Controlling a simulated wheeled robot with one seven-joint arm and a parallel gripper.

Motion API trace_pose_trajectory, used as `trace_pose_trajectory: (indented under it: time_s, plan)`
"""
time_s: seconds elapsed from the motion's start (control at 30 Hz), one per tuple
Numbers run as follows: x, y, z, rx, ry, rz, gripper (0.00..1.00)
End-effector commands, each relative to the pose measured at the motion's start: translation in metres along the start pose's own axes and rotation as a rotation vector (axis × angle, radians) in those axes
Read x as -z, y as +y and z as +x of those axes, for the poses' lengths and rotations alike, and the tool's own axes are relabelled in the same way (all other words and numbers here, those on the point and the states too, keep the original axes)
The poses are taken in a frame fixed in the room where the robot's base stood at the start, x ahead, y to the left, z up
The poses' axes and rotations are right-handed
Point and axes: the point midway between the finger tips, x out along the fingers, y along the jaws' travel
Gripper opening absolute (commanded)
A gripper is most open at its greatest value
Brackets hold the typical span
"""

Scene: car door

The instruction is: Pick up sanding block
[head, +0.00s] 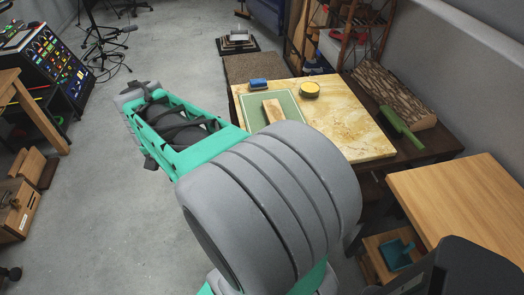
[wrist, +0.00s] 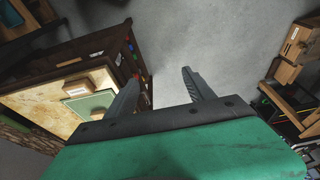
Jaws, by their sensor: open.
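A tan block (head: 272,110) lies on a green mat (head: 290,103) on the marble-topped table; it looks like the sanding block, though its surface is too small to tell. A blue block-shaped item (head: 258,85) lies just behind it. In the wrist view the green mat (wrist: 88,106) shows at left, with a pale block (wrist: 77,87) at its edge. My gripper (wrist: 160,74) is open and empty, its fingers apart over bare floor, right of the table in the wrist view. In the head view my arm reaches left of the table, away from the tan block, and hides the table's near corner.
The marble-topped table (head: 345,125) also holds a round yellow tin (head: 309,89). A log (head: 394,92) and a green tool (head: 403,130) lie to its right. A wooden table (head: 465,200) stands at right front. The floor (head: 100,200) at left is mostly clear.

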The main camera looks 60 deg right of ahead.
Motion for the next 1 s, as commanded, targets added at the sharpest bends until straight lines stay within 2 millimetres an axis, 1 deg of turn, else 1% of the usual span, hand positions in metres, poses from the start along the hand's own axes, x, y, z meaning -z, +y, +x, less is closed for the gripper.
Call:
trace_pose_trajectory:
  time_s: [0.03,0.07,0.1,0.13,0.17,0.2,0.3,0.33,0.4,0.5,0.73,0.9,1.0]
  plan:
    - [0.034,0.042,0.040,-0.084,-0.014,0.249,0.64]
    - [0.052,0.068,0.058,-0.132,-0.011,0.401,0.64]
    - [0.072,0.106,0.080,-0.194,-0.002,0.596,0.64]
    - [0.082,0.135,0.097,-0.241,0.005,0.737,0.64]
    - [0.089,0.164,0.113,-0.284,0.015,0.868,0.64]
    - [0.094,0.201,0.132,-0.339,0.028,1.024,0.64]
    - [0.092,0.271,0.164,-0.443,0.066,1.315,0.64]
    - [0.090,0.285,0.169,-0.464,0.075,1.372,0.64]
    - [0.086,0.305,0.178,-0.494,0.090,1.453,0.64]
    - [0.082,0.317,0.189,-0.507,0.096,1.485,0.64]
    - [0.076,0.330,0.212,-0.504,0.096,1.483,0.64]
    - [0.070,0.343,0.240,-0.504,0.095,1.482,0.64]
    - [0.069,0.344,0.246,-0.502,0.097,1.481,0.64]
